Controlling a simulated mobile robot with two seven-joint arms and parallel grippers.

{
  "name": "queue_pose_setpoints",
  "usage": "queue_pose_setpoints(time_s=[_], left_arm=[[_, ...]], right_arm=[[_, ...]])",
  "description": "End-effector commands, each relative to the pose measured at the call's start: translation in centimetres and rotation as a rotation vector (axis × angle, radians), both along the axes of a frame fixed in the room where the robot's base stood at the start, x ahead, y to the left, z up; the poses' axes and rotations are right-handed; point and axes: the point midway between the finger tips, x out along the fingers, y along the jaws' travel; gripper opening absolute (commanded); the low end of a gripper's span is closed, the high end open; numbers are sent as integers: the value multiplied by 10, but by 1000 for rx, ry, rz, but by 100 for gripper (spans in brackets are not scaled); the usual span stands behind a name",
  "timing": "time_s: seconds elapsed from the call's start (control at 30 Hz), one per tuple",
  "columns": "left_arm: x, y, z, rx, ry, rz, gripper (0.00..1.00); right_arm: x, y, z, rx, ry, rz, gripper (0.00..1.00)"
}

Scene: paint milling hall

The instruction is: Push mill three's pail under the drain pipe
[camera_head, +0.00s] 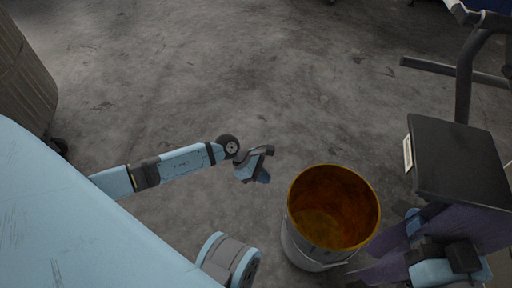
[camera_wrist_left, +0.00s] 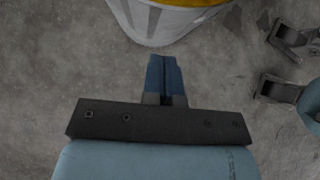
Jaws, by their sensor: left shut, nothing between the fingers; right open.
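The pail (camera_head: 303,248) is a pale metal bucket standing upright on the floor, with a yellow-orange stained inside. Its lower side and a yellow edge also show at the top of the left wrist view (camera_wrist_left: 165,27). My left gripper (camera_head: 264,177) is shut and empty, just left of the pail. In the left wrist view its blue fingertips (camera_wrist_left: 163,62) point at the pail's side with a small gap showing. My right gripper (camera_head: 414,226) is open at the lower right, right of the pail and partly hidden. I cannot make out the drain pipe for certain.
A black box-like part (camera_head: 462,165) and dark grey tubing (camera_head: 465,75) stand at the right. A purple panel (camera_head: 390,252) lies close to the pail's right side. A ribbed drum (camera_head: 22,75) stands at the far left. The concrete floor (camera_head: 240,70) beyond the pail is clear.

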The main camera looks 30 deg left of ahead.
Motion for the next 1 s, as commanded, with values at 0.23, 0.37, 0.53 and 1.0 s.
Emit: queue_pose_setpoints(time_s=[0.23,0.37,0.53,1.0], left_arm=[[10,-39,-26,-5,-2,1,0],[14,-53,-25,-3,-1,1,0],[16,-60,-23,-2,-1,1,0],[6,-69,-19,0,3,1,0]], right_arm=[[9,-6,-1,-70,-122,-5,43],[11,-7,1,-89,-161,-9,43],[13,-8,4,-100,-187,-10,43],[10,-8,14,-96,-174,-2,43]])
